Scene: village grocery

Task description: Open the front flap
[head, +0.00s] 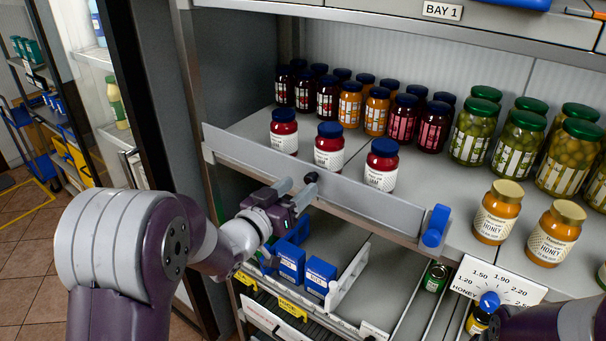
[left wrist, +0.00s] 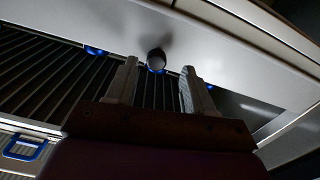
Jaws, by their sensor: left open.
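The front flap (head: 330,185) is a long grey strip standing upright along the shelf's front edge, before three red jam jars. A dark round knob (head: 311,177) sticks out from its middle, and a blue latch (head: 435,226) sits at its right end. My left gripper (head: 298,190) is open at the knob. In the left wrist view the knob (left wrist: 156,60) appears between and just beyond the two fingertips (left wrist: 158,82), with gaps on both sides. Part of my right arm shows at the bottom right; its fingertips are out of sight.
Jam jars (head: 283,131) and green-lidded jars (head: 472,131) fill the shelf behind. Honey jars (head: 497,212) stand right of the latch. Blue boxes (head: 318,275) and a divider (head: 348,278) are on the lower shelf, below my left gripper.

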